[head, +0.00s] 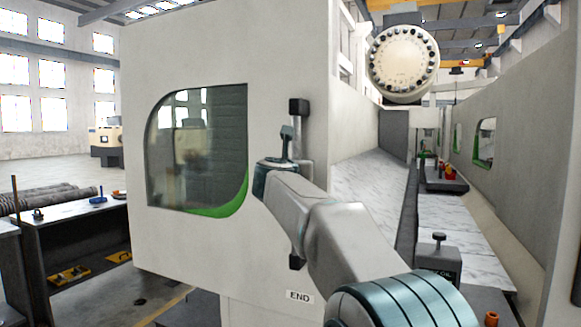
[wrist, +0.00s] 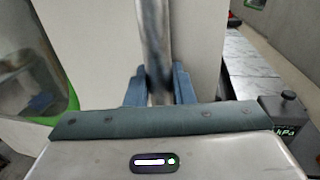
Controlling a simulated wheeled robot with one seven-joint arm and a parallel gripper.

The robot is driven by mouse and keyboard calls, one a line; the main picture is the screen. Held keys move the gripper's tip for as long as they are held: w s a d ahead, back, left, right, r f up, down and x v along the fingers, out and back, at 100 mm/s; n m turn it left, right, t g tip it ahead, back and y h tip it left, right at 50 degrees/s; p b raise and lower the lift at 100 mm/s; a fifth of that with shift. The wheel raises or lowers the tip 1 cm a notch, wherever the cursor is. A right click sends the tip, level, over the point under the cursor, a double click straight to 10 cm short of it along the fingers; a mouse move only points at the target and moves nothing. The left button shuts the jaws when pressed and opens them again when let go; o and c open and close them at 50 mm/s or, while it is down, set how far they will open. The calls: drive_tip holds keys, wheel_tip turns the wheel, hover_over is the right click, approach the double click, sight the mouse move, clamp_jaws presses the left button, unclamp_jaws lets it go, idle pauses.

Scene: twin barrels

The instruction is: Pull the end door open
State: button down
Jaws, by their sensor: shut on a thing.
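The end door (head: 215,75) is a large pale panel at the centre left of the head view, with a rounded, green-edged window (head: 205,140) and an END label (head: 299,296) near its lower right. Its handle is an upright bar with black end mounts (head: 299,107) near the door's right edge. My gripper (head: 288,150) is at the handle between the mounts; my arm hides part of the bar. In the wrist view, the blue-grey fingers of my gripper (wrist: 159,88) are shut around the grey handle bar (wrist: 154,40). I cannot tell whether the door is ajar.
Right of the door is a channel with a marbled bed (head: 372,185) and a pale side wall (head: 530,130). A dark block with a knob (head: 438,262) stands at the lower right. A dark workbench (head: 75,240) stands left, with open floor behind.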

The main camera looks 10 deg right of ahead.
drive_tip(key=shift+w+a+r, duration=0.1)
drive_tip(key=shift+w+a, duration=0.05)
drive_tip(key=c, duration=1.3)
unclamp_jaws()
drive_tip(key=b+v, duration=0.3)
drive_tip(key=v, duration=1)
drive_tip(key=shift+s, duration=0.3)
drive_tip(key=shift+a, duration=0.15)
